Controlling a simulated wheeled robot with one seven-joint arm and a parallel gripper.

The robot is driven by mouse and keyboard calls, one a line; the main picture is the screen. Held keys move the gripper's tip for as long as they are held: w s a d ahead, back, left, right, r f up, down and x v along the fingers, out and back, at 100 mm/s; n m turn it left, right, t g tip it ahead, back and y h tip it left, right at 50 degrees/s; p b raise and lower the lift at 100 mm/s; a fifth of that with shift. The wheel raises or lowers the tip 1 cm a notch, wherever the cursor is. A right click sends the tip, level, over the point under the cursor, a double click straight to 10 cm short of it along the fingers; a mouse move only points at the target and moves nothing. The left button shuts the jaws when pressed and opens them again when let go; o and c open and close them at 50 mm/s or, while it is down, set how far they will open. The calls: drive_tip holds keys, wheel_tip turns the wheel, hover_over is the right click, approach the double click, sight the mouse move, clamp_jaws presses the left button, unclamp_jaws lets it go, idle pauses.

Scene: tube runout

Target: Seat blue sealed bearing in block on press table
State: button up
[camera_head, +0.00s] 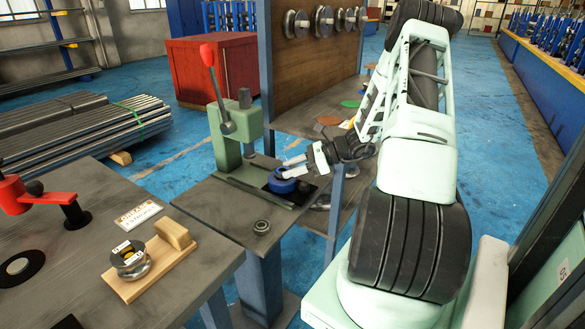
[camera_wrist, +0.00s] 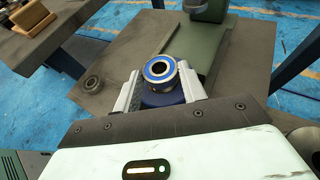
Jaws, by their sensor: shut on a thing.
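The blue sealed bearing (camera_wrist: 160,68), a steel ring with a blue face and open bore, is between the fingers of my gripper (camera_wrist: 160,88) in the wrist view. My gripper is shut on it. A dark blue round block (camera_wrist: 165,98) shows just beneath the bearing; whether the bearing is seated in it or only above it, I cannot tell. In the head view the blue block (camera_head: 283,185) stands on the press table (camera_head: 213,197), by the green press base, with my gripper (camera_head: 290,169) over it and hiding the bearing.
A green press (camera_head: 236,135) with a red-knobbed lever (camera_head: 208,55) stands behind the block. A loose steel bearing (camera_head: 262,226) lies on the table's near part; it also shows in the wrist view (camera_wrist: 91,84). A bench at left holds a wooden stand (camera_head: 150,265) and a sign (camera_head: 138,215).

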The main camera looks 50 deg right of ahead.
drive_tip(key=shift+f+b, duration=0.35)
drive_tip(key=shift+f, duration=0.3)
drive_tip(key=shift+r+p, duration=0.1)
drive_tip(key=shift+p, duration=0.2)
idle(0.6)
idle(0.4)
drive_tip(key=o, duration=1.5)
drive_tip(key=shift+f, duration=0.2)
drive_tip(key=shift+r, duration=0.1)
drive_tip(key=shift+r+p, duration=3.45)
drive_tip(key=shift+r, duration=0.6)
